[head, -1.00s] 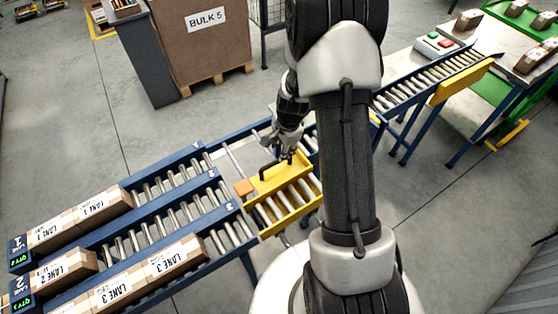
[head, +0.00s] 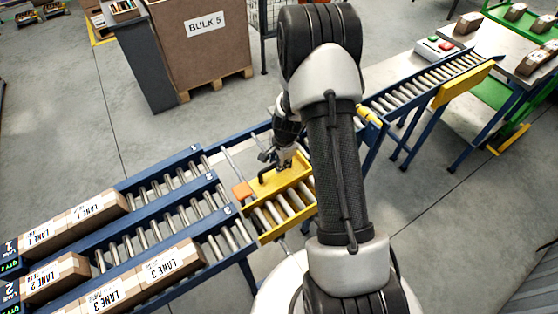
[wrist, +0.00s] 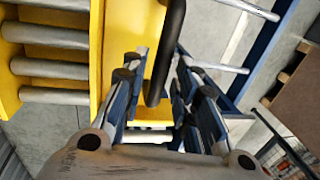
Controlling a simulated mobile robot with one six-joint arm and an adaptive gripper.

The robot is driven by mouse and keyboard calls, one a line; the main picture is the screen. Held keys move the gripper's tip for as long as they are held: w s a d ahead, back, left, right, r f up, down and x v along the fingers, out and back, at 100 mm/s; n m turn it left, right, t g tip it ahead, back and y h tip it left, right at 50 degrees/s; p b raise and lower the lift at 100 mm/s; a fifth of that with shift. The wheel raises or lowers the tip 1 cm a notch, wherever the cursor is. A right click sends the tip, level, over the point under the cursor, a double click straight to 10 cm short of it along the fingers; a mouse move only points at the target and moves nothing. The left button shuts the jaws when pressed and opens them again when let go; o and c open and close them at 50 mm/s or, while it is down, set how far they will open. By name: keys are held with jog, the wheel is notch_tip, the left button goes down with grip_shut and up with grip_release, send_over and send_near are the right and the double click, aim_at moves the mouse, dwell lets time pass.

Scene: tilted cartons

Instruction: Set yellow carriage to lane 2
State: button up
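The yellow carriage (head: 290,213) is a roller section with a yellow side plate, an orange block (head: 241,190) at its left corner and a black bar handle. It stands at the right ends of the lanes, roughly in line with lane 3 (head: 229,236). Lane 2 (head: 190,212) lies just behind it. My gripper (head: 272,164) is low over the carriage, at the handle. In the wrist view the handle (wrist: 165,60) runs between the two spread fingers of my gripper (wrist: 160,90), with gaps on both sides. Contact with the handle is not visible.
Cartons sit on lane 1 (head: 75,222), lane 2 (head: 50,278) and lane 3 (head: 140,280), at their left parts. A feed conveyor (head: 425,82) lies right, behind my arm. A BULK 5 carton (head: 203,55) stands on a pallet behind. Bare rails extend behind the carriage.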

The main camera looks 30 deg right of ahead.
grip_shut()
dwell(0.3)
